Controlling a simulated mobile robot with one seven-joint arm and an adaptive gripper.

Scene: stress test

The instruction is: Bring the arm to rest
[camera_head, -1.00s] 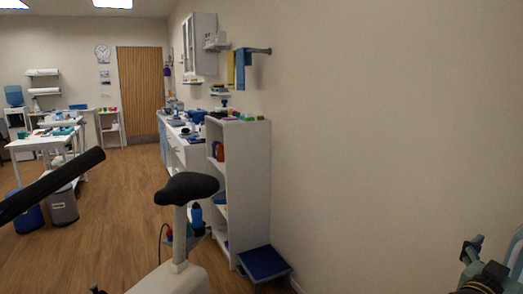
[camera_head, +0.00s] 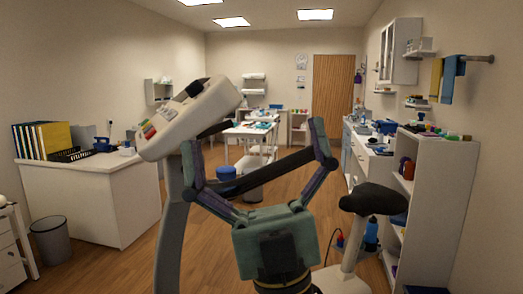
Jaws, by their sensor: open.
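My gripper (camera_head: 256,142) is in the lower middle of the head view, with its teal body at the bottom and its two fingers pointing up. The fingers are spread wide apart, and nothing is held between them. Behind the gripper stands an exercise bike. Its white console (camera_head: 195,118) is beyond the left finger, and its black seat (camera_head: 372,199) is to the right of the gripper. The rest of my arm is mostly out of the frame. I cannot tell whether the left finger touches the bike or is only in front of it.
A white desk with binders (camera_head: 95,190) stands at the left, with a grey bin (camera_head: 51,240) beside it. A white shelf unit (camera_head: 440,200) stands along the right wall. A white table (camera_head: 245,132) and a wooden door (camera_head: 333,95) are at the back. Open floor lies between.

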